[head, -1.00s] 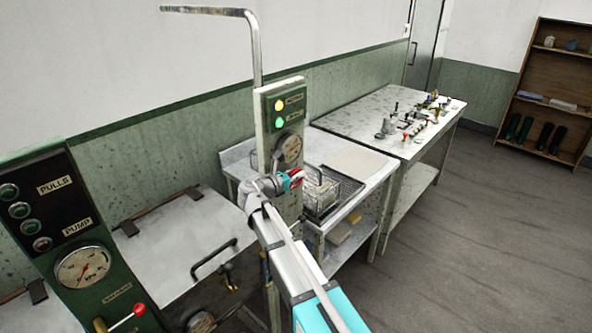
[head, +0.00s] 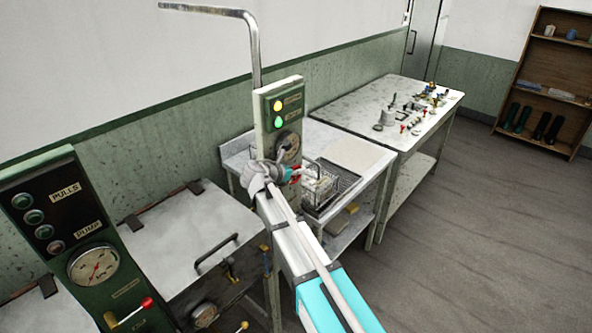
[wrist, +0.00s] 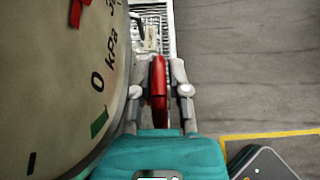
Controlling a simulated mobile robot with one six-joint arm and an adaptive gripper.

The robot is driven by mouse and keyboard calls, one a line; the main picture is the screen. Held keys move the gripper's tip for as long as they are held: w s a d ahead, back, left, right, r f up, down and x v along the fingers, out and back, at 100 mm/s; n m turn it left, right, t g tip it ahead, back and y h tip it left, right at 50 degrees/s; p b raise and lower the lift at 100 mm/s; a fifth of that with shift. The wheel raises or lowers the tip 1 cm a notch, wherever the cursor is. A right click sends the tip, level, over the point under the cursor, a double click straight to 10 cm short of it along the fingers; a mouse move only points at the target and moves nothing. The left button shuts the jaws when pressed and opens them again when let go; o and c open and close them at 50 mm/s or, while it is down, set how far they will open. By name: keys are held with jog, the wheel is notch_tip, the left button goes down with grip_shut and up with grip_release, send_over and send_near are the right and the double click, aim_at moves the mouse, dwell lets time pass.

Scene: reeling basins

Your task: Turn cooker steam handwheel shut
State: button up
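The red handwheel (head: 296,173) is on the front of the white-and-green gauge column (head: 265,122), below its round dial. In the wrist view the handwheel (wrist: 158,82) is seen nearly edge-on, upright, between the two grey fingers. In the head view my gripper (head: 283,172) is at the column front, partly covering the wheel. The dial (wrist: 60,80) fills the wrist view's left side, with 0 and kPa readable. The finger contact is too small to see clearly.
A wire basket (head: 325,186) sits on the metal bench just right of the column. A green panel (head: 60,220) with another dial and a red-knobbed lever stands at left, beside a lidded basin (head: 190,240). A table with small fittings (head: 400,90) is behind. Floor at right is clear.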

jog(key=o, duration=0.4)
jog(key=shift+c, duration=0.2)
jog(key=shift+f+t+h+b, duration=0.15)
jog(key=shift+t+h+b, duration=0.2)
jog(key=shift+b, duration=0.45)
jog(key=shift+s+a+t+b, duration=0.1)
jog(key=shift+t+b, duration=0.25)
jog(key=shift+b, duration=0.3)
jog(key=t+h+b, duration=0.2)
jog(key=b, duration=0.2)
jog(key=shift+s+a+b, duration=0.1)
jog(key=shift+s+b, duration=0.05)
jog(key=shift+b, duration=0.25)
jog(key=f+v, duration=0.1)
jog(key=v, duration=1.3)
jog(key=s+d+f+m+g+y, duration=0.1)
jog(key=d+f+m+g, duration=0.3)
jog(key=d, duration=0.5)
jog(key=s+d+f+m+g+y, duration=0.2)
jog(key=s+d+f+m+g, duration=0.1)
jog(key=d+m, duration=0.6)
jog(key=s+d+f+m+g+y, duration=0.2)
jog(key=d+f+m, duration=0.4)
jog(key=d, duration=0.3)
jog(key=shift+s+d+f+m+g+p, duration=0.4)
jog(key=shift+s+f+g, duration=0.45)
jog(key=shift+g, duration=0.45)
